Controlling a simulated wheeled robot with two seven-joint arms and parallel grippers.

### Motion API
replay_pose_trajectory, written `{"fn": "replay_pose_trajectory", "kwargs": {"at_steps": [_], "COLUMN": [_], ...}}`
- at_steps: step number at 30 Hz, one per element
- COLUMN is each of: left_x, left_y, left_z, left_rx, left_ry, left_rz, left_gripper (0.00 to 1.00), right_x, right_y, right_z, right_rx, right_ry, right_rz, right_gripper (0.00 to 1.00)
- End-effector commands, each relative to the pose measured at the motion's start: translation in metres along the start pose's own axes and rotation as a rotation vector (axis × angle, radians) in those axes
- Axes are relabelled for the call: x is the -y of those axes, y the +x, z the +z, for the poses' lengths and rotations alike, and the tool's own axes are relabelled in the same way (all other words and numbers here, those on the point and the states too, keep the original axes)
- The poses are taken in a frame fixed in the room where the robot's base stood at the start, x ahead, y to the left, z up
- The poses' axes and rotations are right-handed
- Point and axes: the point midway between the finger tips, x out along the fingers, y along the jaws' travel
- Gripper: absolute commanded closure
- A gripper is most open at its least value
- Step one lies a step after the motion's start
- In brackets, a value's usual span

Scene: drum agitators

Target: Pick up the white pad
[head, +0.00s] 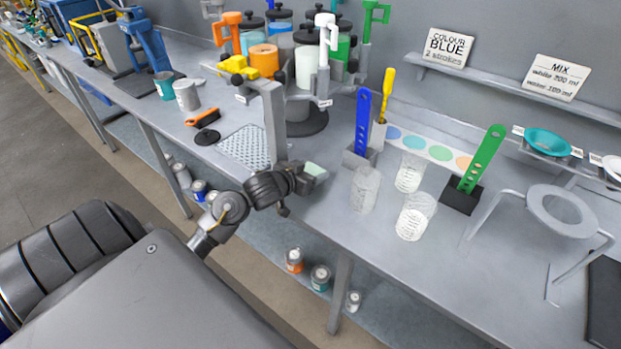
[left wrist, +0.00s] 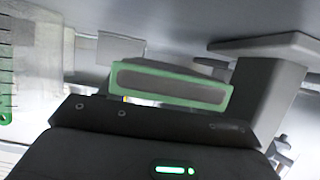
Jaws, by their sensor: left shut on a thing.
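A small pale, green-tinted pad (head: 316,169), which I take to be the white pad, is at the tips of my left gripper (head: 303,180) in the head view. The gripper is shut on it, at the front edge of the bench, just right of the grey upright post. In the left wrist view a flat grey piece with a green border (left wrist: 170,86) shows in front of the dark gripper body; I cannot tell whether it is the pad. My right gripper is not in view.
Clear beakers (head: 365,188) stand right of the gripper. A blue perforated paddle (head: 363,118) and a green one (head: 485,158) stand in holders. A grey ring stand (head: 560,207) is farther right. A perforated tray (head: 243,147) lies left of the post.

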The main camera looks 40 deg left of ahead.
Motion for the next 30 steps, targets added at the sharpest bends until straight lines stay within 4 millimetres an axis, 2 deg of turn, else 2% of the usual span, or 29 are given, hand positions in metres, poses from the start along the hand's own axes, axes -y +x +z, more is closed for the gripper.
{"fn": "replay_pose_trajectory", "kwargs": {"at_steps": [7, 12, 15, 21, 30], "left_x": [-0.028, -0.058, -0.071, -0.078, -0.08], "left_y": [-0.061, -0.107, -0.131, -0.139, -0.144], "left_z": [-0.044, -0.045, -0.051, -0.052, -0.049], "left_rx": [-0.006, -0.003, 0.002, 0.001, 0.001], "left_ry": [0.007, 0.001, -0.009, -0.009, -0.001], "left_rz": [0.002, 0.004, 0.003, 0.006, 0.0], "left_gripper": [0.65, 0.65, 0.65, 0.65, 0.65], "right_x": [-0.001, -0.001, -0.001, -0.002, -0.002], "right_y": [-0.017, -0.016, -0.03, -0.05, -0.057], "right_z": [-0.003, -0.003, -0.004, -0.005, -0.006], "right_rx": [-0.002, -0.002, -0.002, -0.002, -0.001], "right_ry": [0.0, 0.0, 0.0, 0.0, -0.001], "right_rz": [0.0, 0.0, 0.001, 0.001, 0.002], "right_gripper": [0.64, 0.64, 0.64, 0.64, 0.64]}}
